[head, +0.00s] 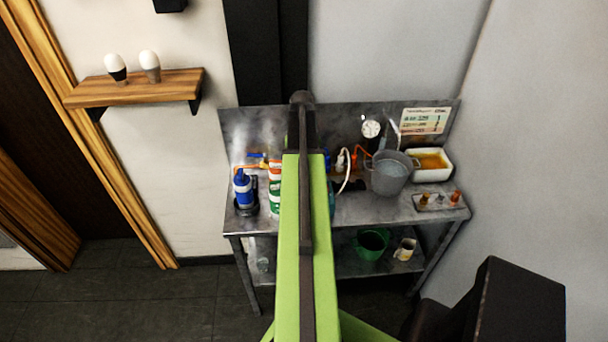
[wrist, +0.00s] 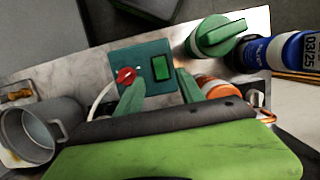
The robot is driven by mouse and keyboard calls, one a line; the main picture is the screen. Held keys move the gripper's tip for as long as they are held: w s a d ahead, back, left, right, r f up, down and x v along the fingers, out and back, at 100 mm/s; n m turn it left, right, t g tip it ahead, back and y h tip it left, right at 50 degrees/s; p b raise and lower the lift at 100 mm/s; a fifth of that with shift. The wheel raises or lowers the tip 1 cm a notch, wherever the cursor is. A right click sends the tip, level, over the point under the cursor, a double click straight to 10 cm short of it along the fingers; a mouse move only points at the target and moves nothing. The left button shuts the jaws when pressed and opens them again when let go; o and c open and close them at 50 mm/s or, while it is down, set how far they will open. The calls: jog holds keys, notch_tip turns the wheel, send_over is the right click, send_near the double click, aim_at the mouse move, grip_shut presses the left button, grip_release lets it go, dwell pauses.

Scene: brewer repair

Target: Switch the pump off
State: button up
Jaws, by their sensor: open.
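In the wrist view a teal control box (wrist: 145,75) carries a green rectangular switch (wrist: 160,67) and a red round knob (wrist: 126,76). I cannot read which one is for the pump. A white cable or hose curves away by the knob. My gripper (wrist: 158,88) is open and empty. Its two green fingers spread in front of the box, one below the knob and one to the right of the switch. I cannot tell whether either finger touches the box. In the head view my arm hides the gripper and most of the box.
A metal bench (head: 345,210) holds a grey pot (head: 388,176), also in the wrist view (wrist: 38,130). Blue bottle (head: 243,188) stands left; white tray (head: 432,165) and fittings (head: 438,201) lie right. A green bucket (head: 371,243) is on the lower shelf.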

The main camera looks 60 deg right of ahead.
jog(key=p+v, duration=0.9)
jog(key=v, duration=0.2)
jog(key=shift+r, duration=0.4)
jog(key=shift+f, duration=0.1)
